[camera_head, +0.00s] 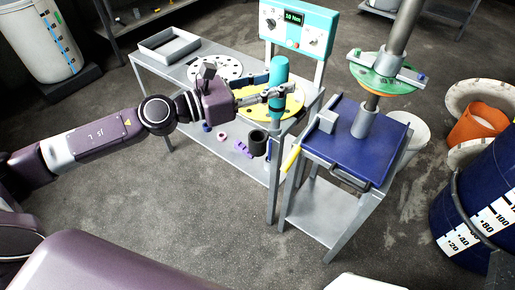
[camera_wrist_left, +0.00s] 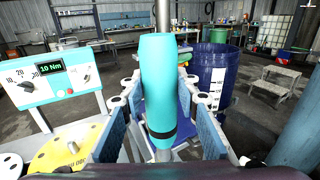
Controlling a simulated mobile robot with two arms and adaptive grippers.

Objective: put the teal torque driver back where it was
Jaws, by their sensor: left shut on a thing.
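The teal torque driver (camera_head: 279,71) stands roughly upright in my left gripper (camera_head: 277,92), above the right end of the grey bench (camera_head: 310,108). In the left wrist view, the driver (camera_wrist_left: 158,75) sits between the two fingers of the gripper (camera_wrist_left: 165,98), with a dark band near its lower end. The gripper is shut on it. A black cup-like holder (camera_head: 257,144) is at the bench's front side, below and left of the driver. The driver's lower tip is hard to make out. My right gripper is not in view.
A yellow disc (camera_head: 294,101) and a white holed disc (camera_head: 226,67) lie on the bench, with a grey tray (camera_head: 168,46) at its left. A teal control panel (camera_head: 298,27) reading 10 Nm stands behind. A blue-topped stand (camera_head: 375,152) with a metal column is at right.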

